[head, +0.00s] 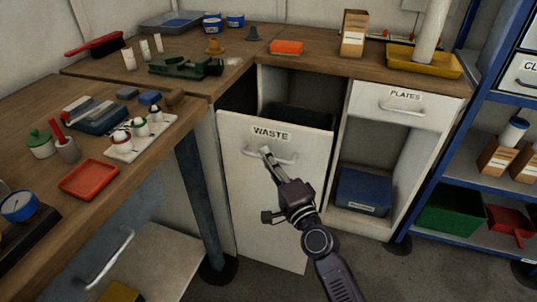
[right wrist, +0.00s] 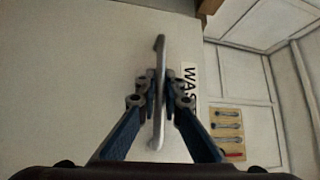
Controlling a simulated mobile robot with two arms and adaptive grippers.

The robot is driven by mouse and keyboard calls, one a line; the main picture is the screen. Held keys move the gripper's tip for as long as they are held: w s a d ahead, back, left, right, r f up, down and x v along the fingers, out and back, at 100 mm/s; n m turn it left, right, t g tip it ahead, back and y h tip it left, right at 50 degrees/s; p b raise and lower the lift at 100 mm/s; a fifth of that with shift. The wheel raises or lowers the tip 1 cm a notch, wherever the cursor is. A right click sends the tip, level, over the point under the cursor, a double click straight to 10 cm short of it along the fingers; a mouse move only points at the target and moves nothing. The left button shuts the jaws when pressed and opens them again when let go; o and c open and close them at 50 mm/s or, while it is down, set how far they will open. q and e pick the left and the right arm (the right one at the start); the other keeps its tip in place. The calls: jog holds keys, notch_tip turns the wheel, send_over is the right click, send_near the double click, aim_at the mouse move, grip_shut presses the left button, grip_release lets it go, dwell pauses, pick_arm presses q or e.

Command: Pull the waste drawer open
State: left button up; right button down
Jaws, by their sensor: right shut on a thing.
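The waste drawer (head: 240,190) is a tall cream front labelled WASTE, under the wooden counter. It stands partly out from the cabinet, with a dark gap and a dark bin (head: 300,116) showing behind its top edge. Its metal bar handle (head: 286,160) sits below the label; in the right wrist view the handle (right wrist: 159,60) runs upright between the fingers. My right gripper (head: 267,156) is shut on this handle, and the right wrist view shows its fingers (right wrist: 160,92) on both sides of the bar. My left gripper is not in view.
To the right are a PLATES drawer (head: 395,105) and an open shelf with a blue box (head: 362,191). A blue rack (head: 462,180) stands at the far right. The left bench holds a red tray (head: 89,180) and several small items. Grey floor is free before the drawer.

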jog(key=shift+s+f, duration=0.1)
jog(key=c, duration=2.3)
grip_release()
jog(key=shift+c, duration=0.2)
jog(key=v, duration=1.2)
